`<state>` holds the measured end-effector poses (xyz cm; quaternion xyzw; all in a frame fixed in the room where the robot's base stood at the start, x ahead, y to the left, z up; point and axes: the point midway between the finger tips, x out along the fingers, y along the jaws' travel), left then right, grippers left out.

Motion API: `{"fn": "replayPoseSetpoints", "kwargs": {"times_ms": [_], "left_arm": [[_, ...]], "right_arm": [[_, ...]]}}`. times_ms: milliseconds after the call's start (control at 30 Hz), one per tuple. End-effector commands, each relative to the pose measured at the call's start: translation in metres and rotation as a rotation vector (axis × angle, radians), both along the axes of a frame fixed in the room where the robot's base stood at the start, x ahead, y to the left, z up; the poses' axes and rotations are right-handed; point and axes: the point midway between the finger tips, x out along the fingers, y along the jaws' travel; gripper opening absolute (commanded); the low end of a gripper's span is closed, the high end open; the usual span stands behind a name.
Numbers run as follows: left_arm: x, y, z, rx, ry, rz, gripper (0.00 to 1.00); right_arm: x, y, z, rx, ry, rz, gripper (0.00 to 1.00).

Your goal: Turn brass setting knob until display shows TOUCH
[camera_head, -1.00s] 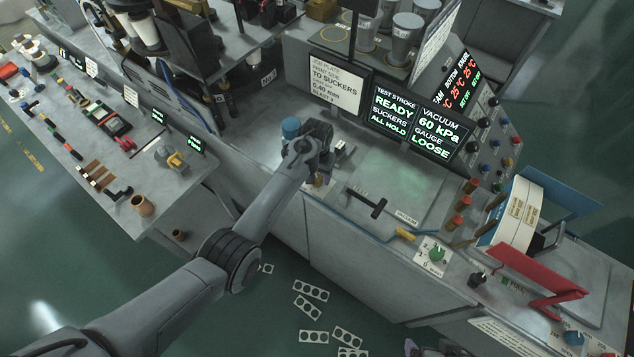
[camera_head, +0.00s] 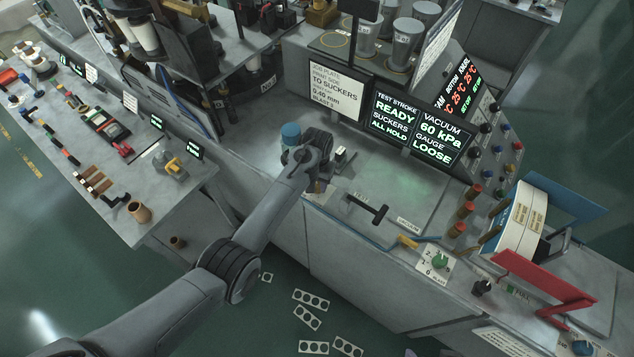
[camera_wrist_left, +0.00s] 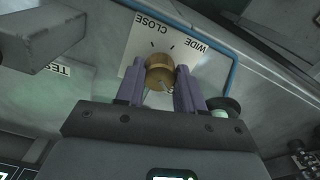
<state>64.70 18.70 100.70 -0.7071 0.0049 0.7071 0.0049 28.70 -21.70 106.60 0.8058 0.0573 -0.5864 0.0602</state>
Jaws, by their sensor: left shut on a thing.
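The brass setting knob (camera_wrist_left: 160,72) stands on a white plate (camera_wrist_left: 140,43) marked CLOSE and WIDE in the left wrist view. My left gripper (camera_wrist_left: 159,80) has its two purple fingers on either side of the knob and is shut on it. In the head view my left arm reaches down to the bench front edge, and its wrist hides the knob. The display (camera_head: 434,137) reads VACUUM 60 kPa and GAUGE LOOSE. My right gripper is not in view.
A second display (camera_head: 394,113) reads TEST STROKE READY, SUCKERS ALL HOLD. A black T-handle (camera_head: 377,213) lies right of my wrist. A green knob (camera_head: 439,262) and red-capped posts (camera_head: 466,209) stand further right. A blue rail (camera_head: 345,222) runs along the bench edge.

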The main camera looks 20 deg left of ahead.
Motion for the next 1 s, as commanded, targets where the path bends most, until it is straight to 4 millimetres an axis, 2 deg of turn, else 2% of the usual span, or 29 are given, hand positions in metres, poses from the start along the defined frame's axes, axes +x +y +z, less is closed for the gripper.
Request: {"fn": "replayPoseSetpoints", "kwargs": {"times_ms": [367,700,1000], "left_arm": [[0.000,0.001,0.002,0.000,0.001,-0.108,0.07],[0.000,0.001,0.001,0.000,0.002,-0.369,0.07],[0.000,0.002,0.000,0.001,0.001,-0.577,0.07]], "right_arm": [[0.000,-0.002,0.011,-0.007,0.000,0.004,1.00],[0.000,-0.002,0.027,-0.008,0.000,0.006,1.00],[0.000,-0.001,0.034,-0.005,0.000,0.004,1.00]]}}
